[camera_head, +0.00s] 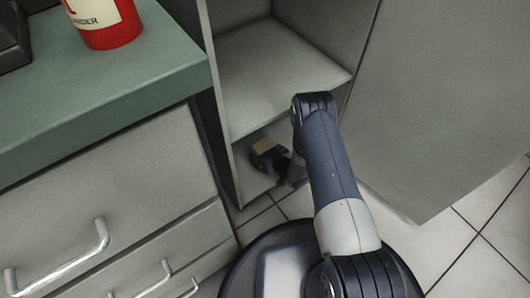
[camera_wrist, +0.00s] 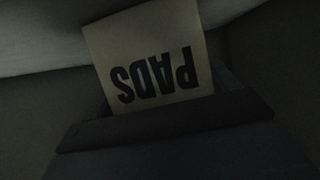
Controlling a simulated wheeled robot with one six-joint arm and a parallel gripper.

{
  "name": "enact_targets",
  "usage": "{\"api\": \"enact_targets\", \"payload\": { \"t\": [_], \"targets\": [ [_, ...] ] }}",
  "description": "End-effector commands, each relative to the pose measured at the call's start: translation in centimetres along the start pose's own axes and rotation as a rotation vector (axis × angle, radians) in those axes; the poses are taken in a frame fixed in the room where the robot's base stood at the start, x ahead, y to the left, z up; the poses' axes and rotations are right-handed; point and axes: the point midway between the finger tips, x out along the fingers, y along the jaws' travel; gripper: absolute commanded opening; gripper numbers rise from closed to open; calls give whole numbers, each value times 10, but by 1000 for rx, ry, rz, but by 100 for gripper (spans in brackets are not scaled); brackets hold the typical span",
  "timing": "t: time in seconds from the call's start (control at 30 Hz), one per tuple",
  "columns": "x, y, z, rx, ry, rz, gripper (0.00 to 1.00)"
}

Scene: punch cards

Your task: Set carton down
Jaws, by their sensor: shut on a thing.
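The carton (camera_head: 267,146) is a small tan box at the end of my arm, inside the lower compartment of an open cabinet. In the wrist view, the carton (camera_wrist: 150,55) fills the upper middle and shows the printed word "PADS" upside down. My gripper (camera_head: 268,154) is shut on the carton; in the wrist view its dark jaw (camera_wrist: 180,120) crosses in front of the carton's lower edge. The carton's underside is hidden, so I cannot tell whether it touches the cabinet floor.
The cabinet (camera_head: 275,75) has a shelf above the gripper and close side walls. Its open door (camera_head: 440,100) stands to the right. A green-topped counter (camera_head: 120,95) with drawers is at left, bearing a red and white container (camera_head: 108,25). Tiled floor (camera_head: 470,250) shows at lower right.

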Motion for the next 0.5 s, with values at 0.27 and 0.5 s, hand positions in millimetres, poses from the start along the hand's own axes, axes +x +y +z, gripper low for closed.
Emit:
{"api": "enact_targets", "payload": {
  "t": [0.27,0.5],
  "targets": [
    [1,0,1,0,1,0,84],
    [1,0,1,0,1,0,100]
  ]
}}
